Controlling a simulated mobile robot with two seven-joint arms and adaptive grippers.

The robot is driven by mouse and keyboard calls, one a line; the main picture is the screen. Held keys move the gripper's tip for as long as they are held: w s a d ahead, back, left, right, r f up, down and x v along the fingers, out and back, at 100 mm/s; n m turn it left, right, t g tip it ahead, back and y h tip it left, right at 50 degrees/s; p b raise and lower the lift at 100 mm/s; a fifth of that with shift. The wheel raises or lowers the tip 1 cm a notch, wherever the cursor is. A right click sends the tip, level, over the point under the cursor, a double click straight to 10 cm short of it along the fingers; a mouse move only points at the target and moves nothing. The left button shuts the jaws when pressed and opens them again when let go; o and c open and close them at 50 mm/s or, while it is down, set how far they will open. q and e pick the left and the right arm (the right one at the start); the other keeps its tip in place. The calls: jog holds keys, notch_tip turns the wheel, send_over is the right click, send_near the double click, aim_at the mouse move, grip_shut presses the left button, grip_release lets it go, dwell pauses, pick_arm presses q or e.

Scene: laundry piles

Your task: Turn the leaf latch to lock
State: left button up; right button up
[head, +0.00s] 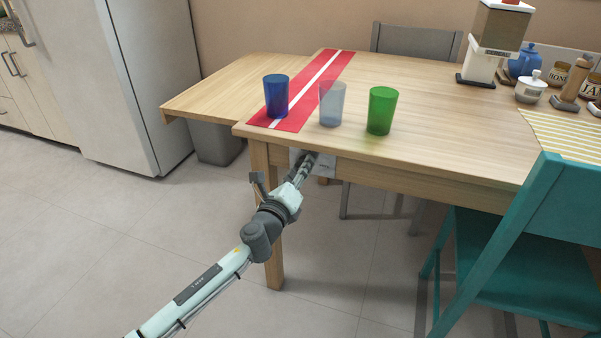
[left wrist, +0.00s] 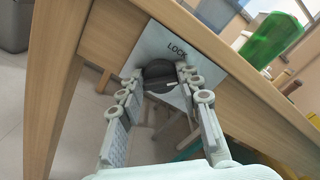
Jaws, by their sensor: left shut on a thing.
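The leaf latch is a dark round knob (left wrist: 160,78) on a pale plate (left wrist: 172,50) marked LOCK, fixed to the table's apron below the top. In the head view the plate (head: 326,165) shows only partly behind my gripper. My left gripper (head: 311,160) reaches under the table edge. In the left wrist view its two fingers (left wrist: 160,80) are on either side of the knob and shut on it. A light mark shows on the knob's lower right. My right gripper is in neither view.
The wooden table (head: 430,150) has a leaf (head: 215,90) at its left. A blue cup (head: 276,97), a clear cup (head: 332,103) and a green cup (head: 381,110) stand near the front edge, the blue one on a red runner (head: 325,80). A teal chair (head: 500,250) stands right.

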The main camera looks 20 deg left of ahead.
pick_arm(q)
jog(key=shift+a+f+n+b, duration=0.1)
jog(key=shift+n+b, duration=0.15)
jog(key=shift+n, duration=1.9)
jog(key=shift+f+n+b, duration=0.1)
jog(key=shift+n+b, duration=0.1)
jog(key=shift+n, duration=1.95)
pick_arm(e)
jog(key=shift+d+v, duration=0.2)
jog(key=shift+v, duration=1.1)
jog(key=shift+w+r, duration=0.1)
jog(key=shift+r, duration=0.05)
pick_arm(q)
jog(key=o, duration=1.2)
jog(key=shift+c, duration=0.2)
jog(key=s, duration=1.2)
jog(key=shift+a, duration=0.15)
